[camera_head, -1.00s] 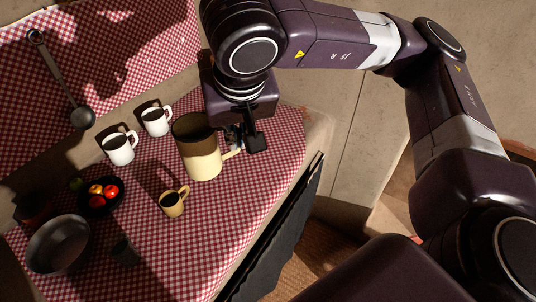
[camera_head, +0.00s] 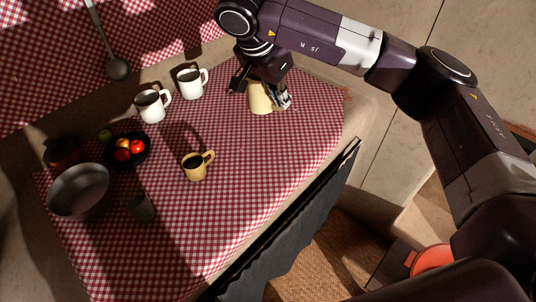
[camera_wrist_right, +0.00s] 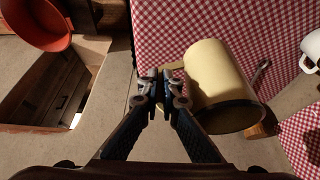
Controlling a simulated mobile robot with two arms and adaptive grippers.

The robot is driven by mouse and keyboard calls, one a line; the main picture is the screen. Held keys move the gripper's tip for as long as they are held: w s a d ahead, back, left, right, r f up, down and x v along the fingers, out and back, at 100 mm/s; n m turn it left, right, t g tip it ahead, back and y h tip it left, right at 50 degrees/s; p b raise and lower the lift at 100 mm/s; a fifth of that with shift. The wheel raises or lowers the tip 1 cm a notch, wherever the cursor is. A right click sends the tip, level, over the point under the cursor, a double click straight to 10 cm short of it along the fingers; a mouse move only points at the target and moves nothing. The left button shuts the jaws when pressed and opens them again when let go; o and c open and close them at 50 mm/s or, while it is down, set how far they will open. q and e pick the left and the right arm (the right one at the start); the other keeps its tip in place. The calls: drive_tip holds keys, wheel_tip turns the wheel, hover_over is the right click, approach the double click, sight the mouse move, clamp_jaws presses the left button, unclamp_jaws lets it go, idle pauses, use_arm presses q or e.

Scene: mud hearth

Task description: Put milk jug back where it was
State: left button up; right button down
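The milk jug is a tall cream cylinder with a dark rim. In the head view the jug (camera_head: 260,98) is at the back right of the checked cloth, its top hidden by my right gripper (camera_head: 281,99). In the right wrist view the jug (camera_wrist_right: 215,70) is just right of the fingertips (camera_wrist_right: 163,77). Its pale handle (camera_wrist_right: 173,66) lies at the fingertips, which look closed on it. I cannot tell whether the jug's base touches the table. My left gripper is not in view.
Two white mugs (camera_head: 151,105) (camera_head: 189,83) stand left of the jug, and a tan mug (camera_head: 196,167) nearer. A fruit bowl (camera_head: 128,150), grey pan (camera_head: 79,190) and small dark cup (camera_head: 141,208) are further left. The cloth's (camera_head: 265,150) right middle is clear.

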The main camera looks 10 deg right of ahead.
wheel_tip(320, 180, down, 19)
drive_tip(key=p, duration=0.4)
drive_tip(key=shift+s+r, duration=0.1)
drive_tip(key=shift+r, duration=0.05)
drive_tip(key=shift+f, duration=0.25)
drive_tip(key=shift+f, duration=0.2)
drive_tip(key=c, duration=2.2)
unclamp_jaws()
drive_tip(key=shift+r, duration=0.1)
drive_tip(key=shift+o, duration=0.2)
drive_tip(key=shift+r, duration=0.1)
